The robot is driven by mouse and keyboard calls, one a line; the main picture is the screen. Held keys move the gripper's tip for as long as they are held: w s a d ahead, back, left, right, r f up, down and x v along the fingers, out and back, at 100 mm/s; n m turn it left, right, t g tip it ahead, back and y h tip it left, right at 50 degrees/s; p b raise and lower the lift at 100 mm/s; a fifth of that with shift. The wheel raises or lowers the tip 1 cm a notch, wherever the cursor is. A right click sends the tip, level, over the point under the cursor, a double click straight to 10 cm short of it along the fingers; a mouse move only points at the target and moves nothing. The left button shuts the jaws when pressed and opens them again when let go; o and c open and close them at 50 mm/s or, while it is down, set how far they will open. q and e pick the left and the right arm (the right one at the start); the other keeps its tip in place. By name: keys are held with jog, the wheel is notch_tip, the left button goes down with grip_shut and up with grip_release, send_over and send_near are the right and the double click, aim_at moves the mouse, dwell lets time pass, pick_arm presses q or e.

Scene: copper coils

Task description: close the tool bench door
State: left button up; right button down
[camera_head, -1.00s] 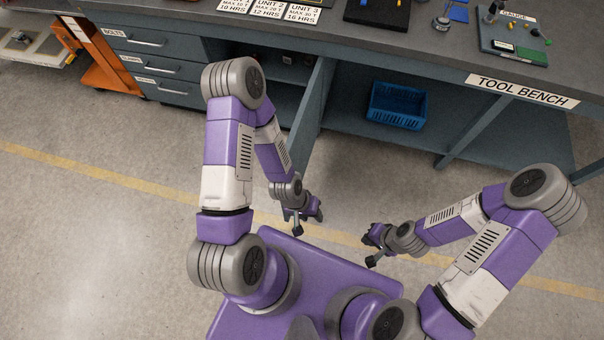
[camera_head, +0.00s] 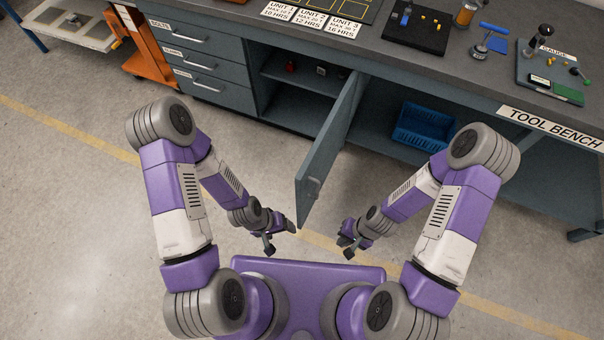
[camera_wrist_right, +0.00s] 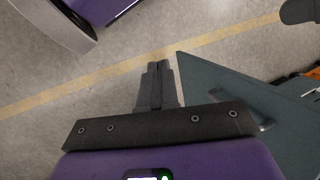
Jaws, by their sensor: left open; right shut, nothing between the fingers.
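The tool bench (camera_head: 452,72) has a grey-blue door (camera_head: 343,128) that stands open, swung out toward me. Its handle (camera_head: 314,187) is near the free edge, on the right-hand face. The door also shows at the right of the right wrist view (camera_wrist_right: 235,105), with its handle (camera_wrist_right: 266,124). My left gripper (camera_head: 281,238) is open and empty, to the left of the door's near end. My right gripper (camera_head: 346,246) is shut and empty, to the right of the door's near end. Its closed fingers (camera_wrist_right: 157,66) appear left of the door in the wrist view, apart from the handle.
Behind the door is an open shelf compartment (camera_head: 300,85) with small items. A blue crate (camera_head: 425,125) sits in the open bay to the right. Drawers (camera_head: 200,62) are at left, beside an orange cart (camera_head: 150,62). The floor (camera_head: 70,210) at left is clear.

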jog(key=f+m+g, duration=0.1)
jog(key=m, duration=0.1)
jog(key=m+t+y, duration=0.8)
jog(key=m+y, duration=0.5)
jog(key=m, duration=0.3)
send_near(308, 171)
jog(key=b+x, duration=0.1)
jog(key=x, duration=0.3)
jog(key=f+b+x, duration=0.1)
jog(key=x, duration=0.1)
jog(key=shift+w+a+b, duration=0.3)
jog(key=shift+w+a, duration=0.05)
